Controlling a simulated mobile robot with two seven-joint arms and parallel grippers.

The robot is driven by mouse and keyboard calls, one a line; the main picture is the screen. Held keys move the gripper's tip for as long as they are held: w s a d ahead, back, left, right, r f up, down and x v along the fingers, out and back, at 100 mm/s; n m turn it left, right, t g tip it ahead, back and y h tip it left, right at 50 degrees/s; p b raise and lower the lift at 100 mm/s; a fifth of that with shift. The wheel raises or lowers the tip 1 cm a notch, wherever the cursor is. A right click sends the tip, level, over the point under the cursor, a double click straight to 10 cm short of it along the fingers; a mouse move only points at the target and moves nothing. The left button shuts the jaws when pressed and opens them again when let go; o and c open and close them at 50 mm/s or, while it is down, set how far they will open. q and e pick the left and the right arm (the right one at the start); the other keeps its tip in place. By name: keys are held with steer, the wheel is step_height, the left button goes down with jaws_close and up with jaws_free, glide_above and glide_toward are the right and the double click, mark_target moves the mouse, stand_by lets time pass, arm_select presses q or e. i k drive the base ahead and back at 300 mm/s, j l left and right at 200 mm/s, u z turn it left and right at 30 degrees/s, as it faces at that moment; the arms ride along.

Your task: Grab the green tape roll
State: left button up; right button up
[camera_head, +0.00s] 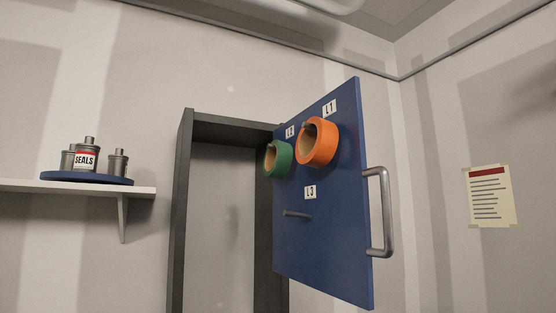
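The green tape roll (278,159) hangs on a peg on the inner face of a blue cabinet door (325,225). It is under a small label at the door's upper left. An orange tape roll (329,142) hangs just right of it and slightly higher, under another label. A bare peg (297,214) sticks out lower on the door, below a third label. Neither of my grippers is in view.
The door stands open from a dark cabinet frame (182,220), with a metal handle (387,215) at its right edge. A wall shelf (140,191) at left holds metal canisters (118,162), one marked SEALS, on a blue round tray (62,177). A notice (491,196) is on the right wall.

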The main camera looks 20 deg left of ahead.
mark_target(276, 164)
steer(key=i+j+u, duration=0.1)
steer(key=j+u, duration=0.35)
steer(key=i+j+u, duration=0.1)
steer(key=j+u, duration=0.2)
steer(key=u, duration=0.15)
steer(key=i+j+u, duration=0.2)
steer(key=u, duration=0.25)
steer(key=i+j, duration=0.05)
steer(key=j, duration=0.05)
